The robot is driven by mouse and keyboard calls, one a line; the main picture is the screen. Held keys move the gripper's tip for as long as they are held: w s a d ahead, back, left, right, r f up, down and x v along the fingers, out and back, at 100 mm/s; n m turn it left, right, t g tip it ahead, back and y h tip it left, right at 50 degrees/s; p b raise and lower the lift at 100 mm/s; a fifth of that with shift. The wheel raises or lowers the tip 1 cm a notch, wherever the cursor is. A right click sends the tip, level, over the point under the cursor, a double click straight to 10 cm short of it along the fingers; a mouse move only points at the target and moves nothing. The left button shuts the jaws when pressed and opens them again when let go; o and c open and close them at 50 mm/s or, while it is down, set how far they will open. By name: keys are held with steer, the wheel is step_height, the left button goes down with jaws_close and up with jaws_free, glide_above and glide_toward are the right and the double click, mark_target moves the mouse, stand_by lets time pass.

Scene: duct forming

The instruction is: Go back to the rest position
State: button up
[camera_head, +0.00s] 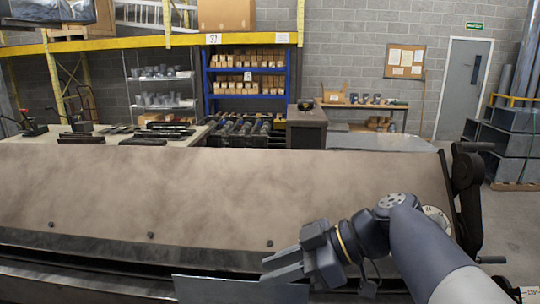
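My gripper (264,269) is right of centre at the bottom of the head view, at the end of my arm coming in from the lower right.
The machine's dark end linkage (467,190) stands close to the right of my arm. Behind are a worktable (90,150) with dark bars, a dark cabinet (306,128) and blue shelving (207,85). Grey ducts (515,130) stand at the right. Floor is open near the door (462,90).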

mark_target(247, 286)
steer(key=x, duration=0.6)
steer(key=shift+a+f, duration=0.15)
steer(key=shift+f, duration=0.15)
steer(key=shift+f+b, duration=0.55)
steer(key=shift+b, duration=0.2)
steer(key=r+p, duration=0.2)
steer(key=shift+p, duration=0.35)
steer(key=shift+r, duration=0.25)
step_height(247, 286, up, 9)
steer(key=b, duration=0.2)
steer(key=s+f+n+g+b, duration=0.2)
steer(key=s+f, duration=0.1)
steer(key=s, duration=0.5)
steer(key=s+f+n+g+b, duration=0.1)
steer(key=s+f+n+g, duration=0.1)
steer(key=s, duration=0.6)
steer(key=shift+s+d+f+g+h+b, duration=0.15)
steer(key=shift+d+f+g+h+b, duration=0.2)
steer(key=shift+f, duration=0.15)
